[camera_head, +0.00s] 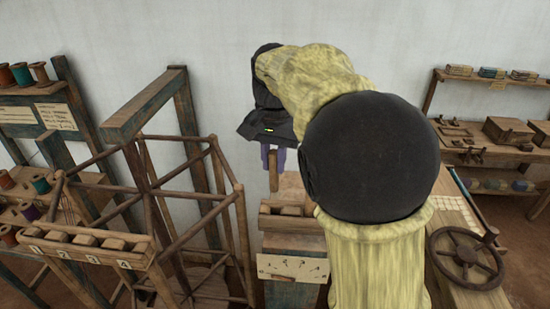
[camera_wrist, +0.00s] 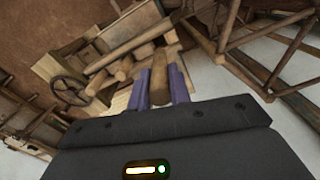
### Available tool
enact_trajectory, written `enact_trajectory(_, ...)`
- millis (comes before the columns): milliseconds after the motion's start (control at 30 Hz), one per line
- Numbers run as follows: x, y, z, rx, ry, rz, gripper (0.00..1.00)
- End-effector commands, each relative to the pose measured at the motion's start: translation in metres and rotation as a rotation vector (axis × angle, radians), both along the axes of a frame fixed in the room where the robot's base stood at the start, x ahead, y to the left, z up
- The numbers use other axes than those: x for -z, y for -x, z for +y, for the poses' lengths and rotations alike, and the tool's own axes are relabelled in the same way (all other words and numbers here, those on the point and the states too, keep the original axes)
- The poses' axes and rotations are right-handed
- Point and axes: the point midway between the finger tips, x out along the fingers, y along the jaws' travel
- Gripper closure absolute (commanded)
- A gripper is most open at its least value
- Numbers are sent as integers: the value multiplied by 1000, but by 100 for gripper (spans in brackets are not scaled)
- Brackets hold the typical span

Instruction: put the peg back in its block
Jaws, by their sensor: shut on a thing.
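My gripper (camera_head: 273,160) has purple fingers and is shut on a brown wooden peg (camera_head: 273,175), which hangs roughly upright below them. In the wrist view the peg (camera_wrist: 158,86) shows between the two fingers. A long wooden block (camera_head: 290,224) with several short rounded wooden pieces along its top lies just below and to the right of the peg in the head view. The block also shows ahead of the fingers in the wrist view (camera_wrist: 128,46). The peg looks clear of the block; its exact gap and which hole is empty I cannot tell.
A card with drawn marks (camera_head: 292,268) is on the front below the block. A wooden frame of bars (camera_head: 185,190) stands close on the left, with a numbered rack (camera_head: 95,243). A spoked wheel (camera_head: 465,257) is at the right. My arm hides part of the bench.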

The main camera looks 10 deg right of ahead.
Motion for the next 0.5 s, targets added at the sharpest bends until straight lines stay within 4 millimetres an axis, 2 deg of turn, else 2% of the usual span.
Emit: enact_trajectory(500,30,-1,-3,6,1,0,100)
